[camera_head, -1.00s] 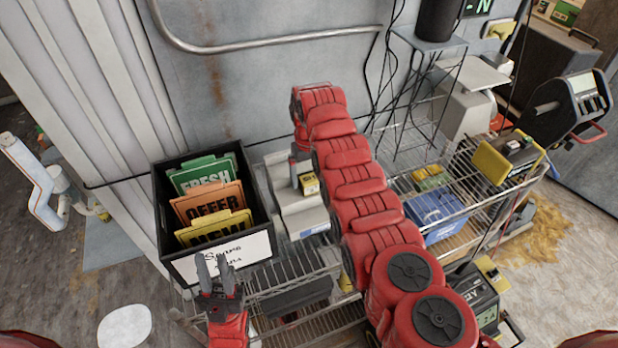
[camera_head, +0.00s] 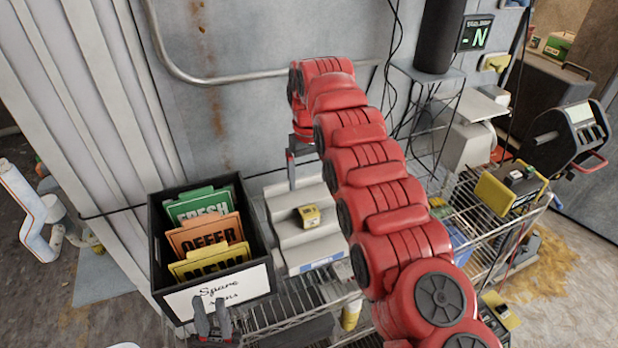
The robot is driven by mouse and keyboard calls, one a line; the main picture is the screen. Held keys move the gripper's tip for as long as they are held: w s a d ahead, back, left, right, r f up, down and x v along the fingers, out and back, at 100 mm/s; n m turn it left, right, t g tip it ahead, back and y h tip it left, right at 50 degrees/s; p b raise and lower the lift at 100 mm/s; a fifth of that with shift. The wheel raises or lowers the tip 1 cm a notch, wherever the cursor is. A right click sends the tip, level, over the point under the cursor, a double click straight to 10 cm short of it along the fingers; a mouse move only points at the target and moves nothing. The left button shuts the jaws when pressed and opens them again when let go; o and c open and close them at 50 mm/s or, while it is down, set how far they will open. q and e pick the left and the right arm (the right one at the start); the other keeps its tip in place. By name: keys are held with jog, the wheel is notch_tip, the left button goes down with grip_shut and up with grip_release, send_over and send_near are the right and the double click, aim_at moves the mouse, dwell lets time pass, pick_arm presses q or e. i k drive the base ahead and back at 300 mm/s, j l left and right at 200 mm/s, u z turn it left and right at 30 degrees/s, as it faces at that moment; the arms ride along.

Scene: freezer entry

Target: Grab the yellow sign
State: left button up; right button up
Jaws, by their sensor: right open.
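The yellow sign (camera_head: 208,262), lettered NEW, stands frontmost in a black box (camera_head: 162,262) labelled "Spare signs". Behind it stand an orange OFFER sign (camera_head: 207,236) and a green FRESH sign (camera_head: 199,206). My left gripper (camera_head: 212,312) is at the box's front, below the label, with its two fingers apart and nothing between them. My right gripper (camera_head: 291,170) hangs from the red arm to the right of the box, above the grey stepped device. It is open, seen side-on, and apart from the signs. The lower part of the yellow sign is hidden by the box's front wall.
A grey stepped device (camera_head: 308,245) with a small yellow item (camera_head: 308,216) stands right of the box on a wire rack (camera_head: 290,310). A metal wall rail (camera_head: 240,75) runs behind. My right arm covers much of the rack's middle.

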aim_at(211, 259)
jog(key=k, duration=1)
